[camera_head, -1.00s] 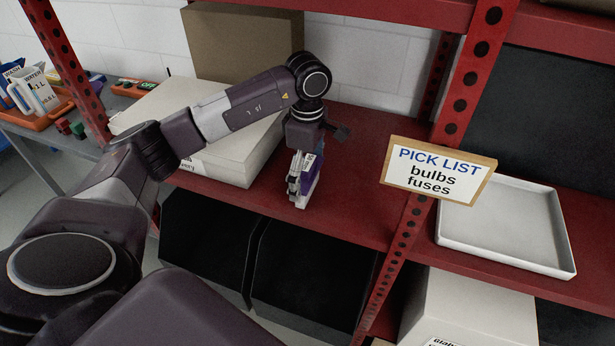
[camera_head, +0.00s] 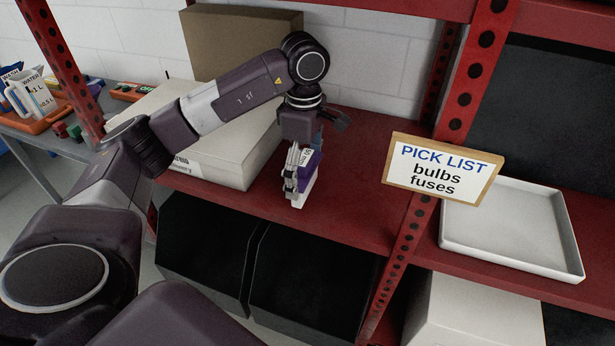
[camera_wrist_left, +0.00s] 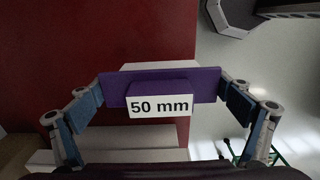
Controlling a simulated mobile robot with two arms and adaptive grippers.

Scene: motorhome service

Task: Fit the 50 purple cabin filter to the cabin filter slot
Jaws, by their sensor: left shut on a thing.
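The purple cabin filter (camera_head: 310,167) is held by my left gripper (camera_head: 300,172) over the red shelf's front part. In the left wrist view the purple filter (camera_wrist_left: 205,86) spans between the two fingers, with a white label reading 50 mm. My left gripper (camera_wrist_left: 163,98) is shut on its two ends. A white part (camera_head: 297,200) shows below the purple part in the head view; I cannot tell whether it is the filter's body or a holder, or whether it touches the shelf. I cannot make out the cabin filter slot. My right gripper is not in view.
A large white box (camera_head: 215,160) stands left of my gripper, with a brown carton (camera_head: 235,45) behind. Right are a red post (camera_head: 455,115), a PICK LIST sign (camera_head: 440,170) and an empty white tray (camera_head: 515,232). The red shelf (camera_head: 355,190) right of the gripper is clear.

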